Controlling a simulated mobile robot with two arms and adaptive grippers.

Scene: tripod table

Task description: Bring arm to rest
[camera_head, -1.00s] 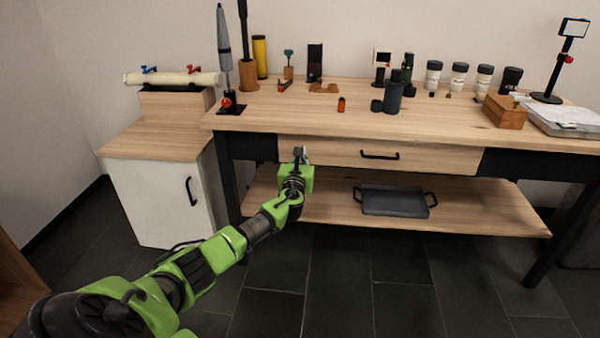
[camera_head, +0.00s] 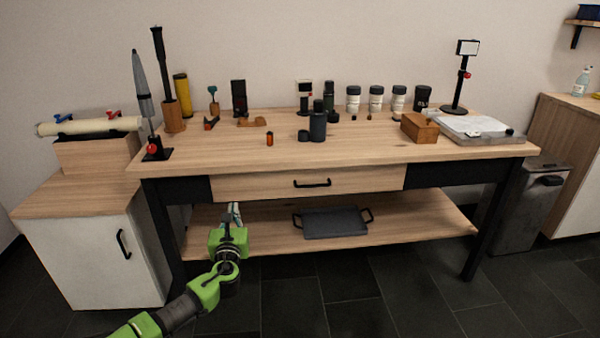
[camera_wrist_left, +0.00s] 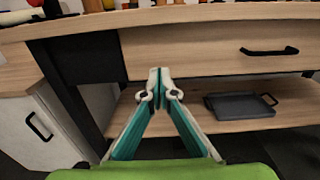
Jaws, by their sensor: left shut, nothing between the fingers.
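My left arm, green and black, comes in from the bottom left in the head view. Its left gripper (camera_head: 234,212) is in front of the table's lower shelf, below the drawer. In the left wrist view the two teal and white fingers (camera_wrist_left: 158,80) meet at their tips, with nothing between them. The gripper appears apart from the table (camera_head: 400,152) and the shelf. My right arm and gripper are not in view.
A drawer (camera_head: 310,182) with a black handle is under the tabletop. A dark tray (camera_head: 335,223) lies on the lower shelf (camera_head: 425,212). A white cabinet (camera_head: 85,255) stands at left, a grey bin (camera_head: 522,210) at right. The dark floor (camera_head: 350,300) in front is clear.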

